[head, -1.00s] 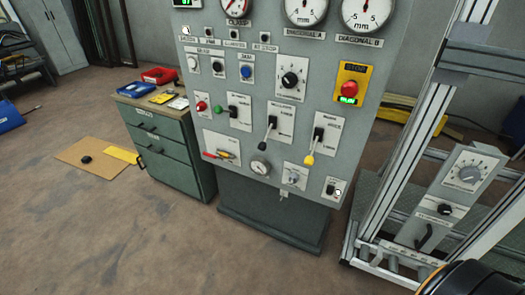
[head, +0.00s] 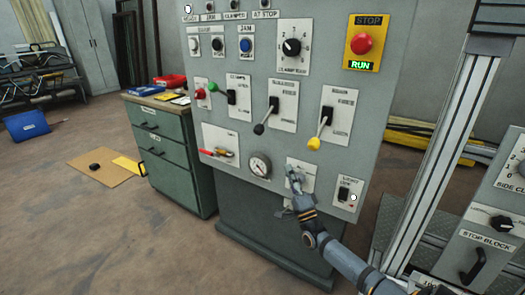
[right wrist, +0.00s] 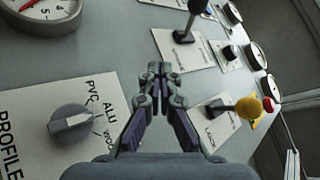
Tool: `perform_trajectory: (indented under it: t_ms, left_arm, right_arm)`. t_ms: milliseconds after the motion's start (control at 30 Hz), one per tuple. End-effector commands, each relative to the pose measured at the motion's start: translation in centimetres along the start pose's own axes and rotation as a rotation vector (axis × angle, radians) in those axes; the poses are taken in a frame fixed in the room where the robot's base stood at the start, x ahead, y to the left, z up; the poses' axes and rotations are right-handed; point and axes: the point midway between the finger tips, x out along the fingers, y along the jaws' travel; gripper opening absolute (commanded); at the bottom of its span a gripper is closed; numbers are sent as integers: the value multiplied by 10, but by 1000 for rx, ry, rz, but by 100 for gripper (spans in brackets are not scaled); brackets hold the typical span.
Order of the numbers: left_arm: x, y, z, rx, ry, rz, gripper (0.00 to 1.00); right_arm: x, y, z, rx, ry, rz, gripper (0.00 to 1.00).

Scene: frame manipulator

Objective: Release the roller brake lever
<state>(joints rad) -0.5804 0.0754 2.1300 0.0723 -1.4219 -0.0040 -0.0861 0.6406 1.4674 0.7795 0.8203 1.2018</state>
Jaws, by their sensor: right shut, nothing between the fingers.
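A lever with a yellow knob (head: 314,143) slants down and left on its white plate on the control panel, beside the printed LOCK end. In the right wrist view the yellow knob (right wrist: 249,107) stands out to the right, with LOCK printed below its stem. A second lever with a black knob (head: 259,128) also points down, left of it. The small labels are too blurred to tell which is the roller brake. My right gripper (head: 293,174) is shut and empty, below the levers and in front of the profile knob's plate, apart from the yellow knob. My left gripper is out of view.
The profile knob (right wrist: 72,122) and a round gauge (head: 259,165) are close to my right gripper. The panel also bears a red stop button (head: 362,44). A metal frame post (head: 437,130) stands at the right, a green drawer cabinet (head: 160,150) at the left.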

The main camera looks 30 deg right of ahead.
Motion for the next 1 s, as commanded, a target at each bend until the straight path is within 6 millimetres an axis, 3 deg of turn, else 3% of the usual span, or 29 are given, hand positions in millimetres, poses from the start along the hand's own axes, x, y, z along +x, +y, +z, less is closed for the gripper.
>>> perform_trajectory:
  t_ms: [200,633,1000]
  left_arm:
    - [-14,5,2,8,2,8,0]
    - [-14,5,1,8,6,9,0]
    - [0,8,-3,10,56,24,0]
  right_arm:
    - [12,-32,-6,140,28,-140,0]
    - [21,-36,-7,142,30,-145,0]
    - [94,-45,-10,140,31,-145,0]
